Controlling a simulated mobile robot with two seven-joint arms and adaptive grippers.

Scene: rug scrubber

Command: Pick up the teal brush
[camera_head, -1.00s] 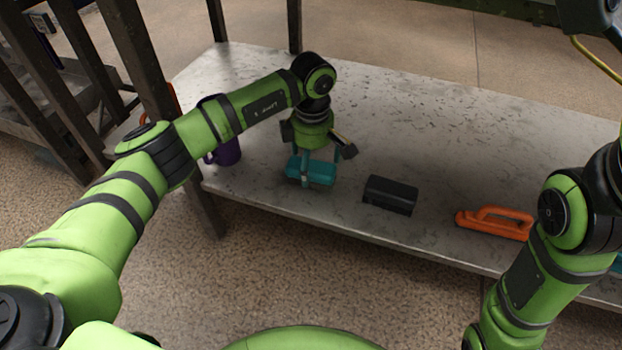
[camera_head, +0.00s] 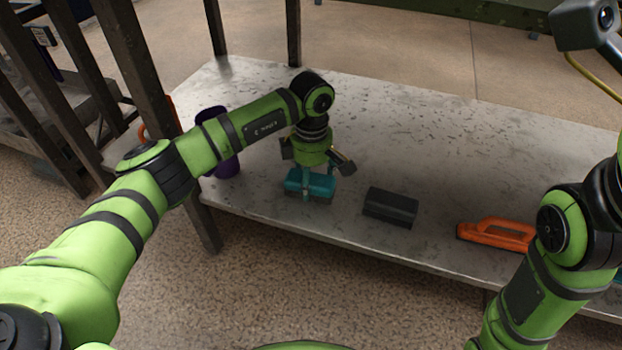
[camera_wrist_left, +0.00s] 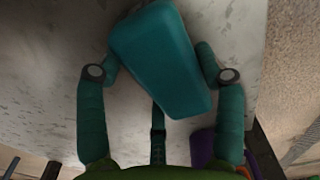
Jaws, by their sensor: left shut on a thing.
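The teal brush (camera_head: 321,184) is at the front edge of the grey stone-topped table, below my left gripper (camera_head: 309,178). The left gripper points down and its teal fingers are shut on the brush. In the left wrist view the brush (camera_wrist_left: 160,55) lies between the fingers (camera_wrist_left: 161,75), tilted, with its smooth teal face toward the camera. I cannot tell whether its underside touches the table. My right arm is at the right of the head view, and its gripper is out of view.
A dark grey block (camera_head: 390,207) lies just right of the brush. An orange tool with a handle (camera_head: 497,234) lies farther right, near my right arm. A purple cup-like object (camera_head: 228,165) stands at the left, partly behind my left arm. The table's back middle (camera_head: 430,130) is clear.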

